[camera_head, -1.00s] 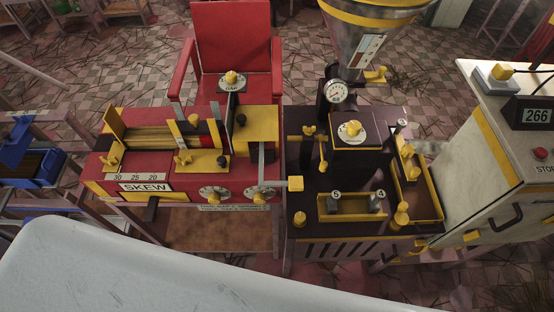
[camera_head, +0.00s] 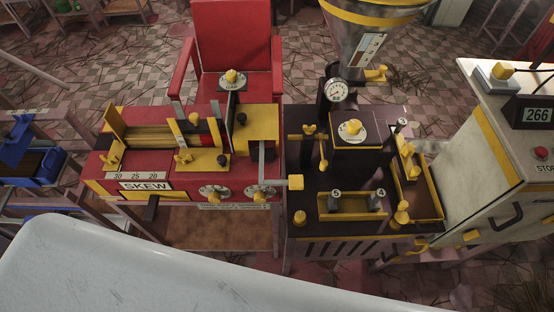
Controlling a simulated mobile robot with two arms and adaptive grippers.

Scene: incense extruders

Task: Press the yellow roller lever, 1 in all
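Several yellow levers and knobs show on two machines, and I cannot tell for sure which one is the roller lever. A yellow block-ended lever (camera_head: 295,182) sticks out between the red machine (camera_head: 180,188) and the dark machine (camera_head: 300,228). A thin upright yellow lever (camera_head: 322,155) stands on the dark machine's left side. Neither of my grippers is in view.
A white cabinet (camera_head: 478,160) with a display reading 266 stands at the right. A red chair (camera_head: 230,35) is behind the red machine. A blue box (camera_head: 35,165) is at the far left. A pale smooth surface, perhaps mine, fills the bottom foreground.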

